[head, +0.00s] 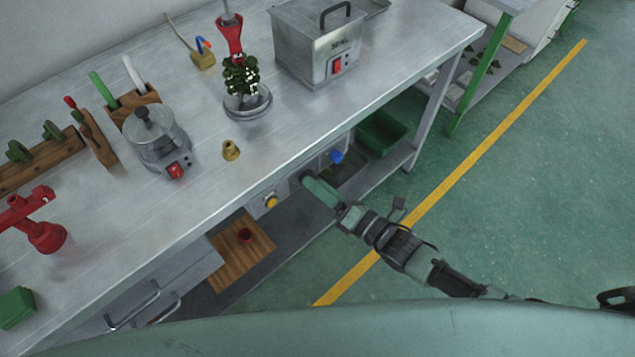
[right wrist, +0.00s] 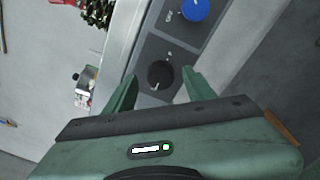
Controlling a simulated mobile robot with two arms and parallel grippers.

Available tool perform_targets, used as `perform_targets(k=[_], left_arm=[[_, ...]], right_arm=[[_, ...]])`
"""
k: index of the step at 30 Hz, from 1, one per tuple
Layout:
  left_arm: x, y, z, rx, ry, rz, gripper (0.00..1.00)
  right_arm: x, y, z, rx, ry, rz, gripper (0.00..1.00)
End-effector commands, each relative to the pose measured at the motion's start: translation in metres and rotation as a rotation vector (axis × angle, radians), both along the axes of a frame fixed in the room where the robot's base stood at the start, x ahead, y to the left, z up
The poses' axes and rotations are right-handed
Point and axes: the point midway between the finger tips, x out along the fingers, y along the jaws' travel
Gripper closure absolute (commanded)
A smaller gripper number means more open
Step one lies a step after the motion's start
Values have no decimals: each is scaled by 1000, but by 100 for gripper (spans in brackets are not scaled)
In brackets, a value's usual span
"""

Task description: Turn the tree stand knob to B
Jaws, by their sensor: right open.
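A round black knob (right wrist: 160,75) sits on a dark grey panel (right wrist: 150,50) on the table's front, with small pale marks beside it that are too small to read. My right gripper (right wrist: 155,85) is open, with one green finger on each side of the black knob; I cannot tell whether they touch it. In the head view my right gripper (head: 307,182) reaches the panel under the table edge and mostly hides this knob. The green tree (head: 241,77) stands in a round metal base (head: 247,105) on the table. My left gripper is not in view.
A blue knob (head: 337,156) and a yellow knob (head: 270,202) flank the black one on the front. The metal table (head: 200,210) carries a grey box (head: 318,50), a small pot (head: 158,140) and a brass cup (head: 230,150). A green bin (head: 382,133) sits below.

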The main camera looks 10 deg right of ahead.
Motion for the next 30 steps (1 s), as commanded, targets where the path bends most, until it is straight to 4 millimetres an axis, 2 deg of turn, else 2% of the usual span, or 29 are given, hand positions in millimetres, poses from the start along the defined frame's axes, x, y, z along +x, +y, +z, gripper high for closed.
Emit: perform_targets(k=[4,11,17,30], left_arm=[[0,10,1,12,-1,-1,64],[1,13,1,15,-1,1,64],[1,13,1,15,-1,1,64],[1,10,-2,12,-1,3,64]], right_arm=[[7,5,0,-1,1,-1,45],[7,6,0,-1,1,-1,45],[7,6,0,0,1,-1,98],[6,5,-2,63,48,-1,100]])
